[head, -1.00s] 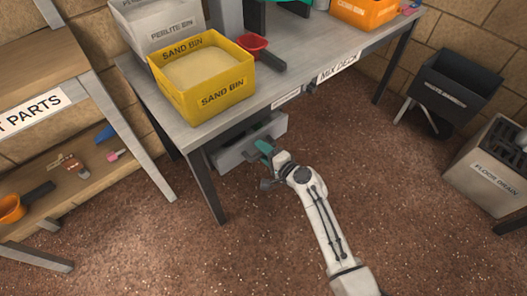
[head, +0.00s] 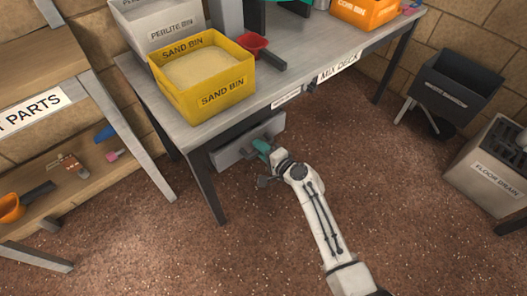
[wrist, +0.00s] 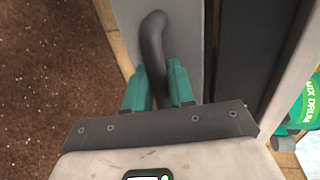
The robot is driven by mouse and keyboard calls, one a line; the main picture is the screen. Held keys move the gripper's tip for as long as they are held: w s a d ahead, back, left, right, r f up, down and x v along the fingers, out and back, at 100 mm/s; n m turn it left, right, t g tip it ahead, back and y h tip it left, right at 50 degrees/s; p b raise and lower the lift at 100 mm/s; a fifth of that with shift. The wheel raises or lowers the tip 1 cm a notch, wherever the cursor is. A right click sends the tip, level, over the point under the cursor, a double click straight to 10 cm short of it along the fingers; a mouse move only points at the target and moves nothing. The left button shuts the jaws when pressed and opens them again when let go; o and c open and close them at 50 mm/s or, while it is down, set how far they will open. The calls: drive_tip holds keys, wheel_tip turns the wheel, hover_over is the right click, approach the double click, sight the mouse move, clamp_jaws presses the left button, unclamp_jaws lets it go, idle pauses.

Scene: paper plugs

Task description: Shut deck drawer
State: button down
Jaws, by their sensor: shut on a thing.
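The deck drawer (head: 232,153) is a grey box front under the left part of the mix deck table (head: 215,129). Its front shows below the table edge, and little or none of its inside is visible. In the wrist view its grey front (wrist: 185,30) carries a dark curved handle (wrist: 151,45). My gripper (head: 263,148) is at the drawer front, and its green fingers (wrist: 158,83) are closed around the handle, one on each side. How far the drawer still stands out is hard to tell.
A yellow sand bin (head: 203,80), a perlite bin (head: 165,30) and a red scoop (head: 254,45) stand on the deck. A table leg (head: 205,188) is left of the drawer. A shelf (head: 75,150) stands further left. The floor in front is clear.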

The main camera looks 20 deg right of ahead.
drive_tip(key=x, duration=0.2)
drive_tip(key=shift+w+a+r+b, duration=0.1)
drive_tip(key=shift+w+r+b, duration=0.05)
drive_tip(key=shift+w+b, duration=0.2)
drive_tip(key=c, duration=1.1)
unclamp_jaws()
drive_tip(key=shift+w+r, duration=0.1)
drive_tip(key=shift+r, duration=0.1)
drive_tip(key=p+v, duration=0.3)
drive_tip(key=v, duration=0.8)
drive_tip(key=shift+f, duration=0.35)
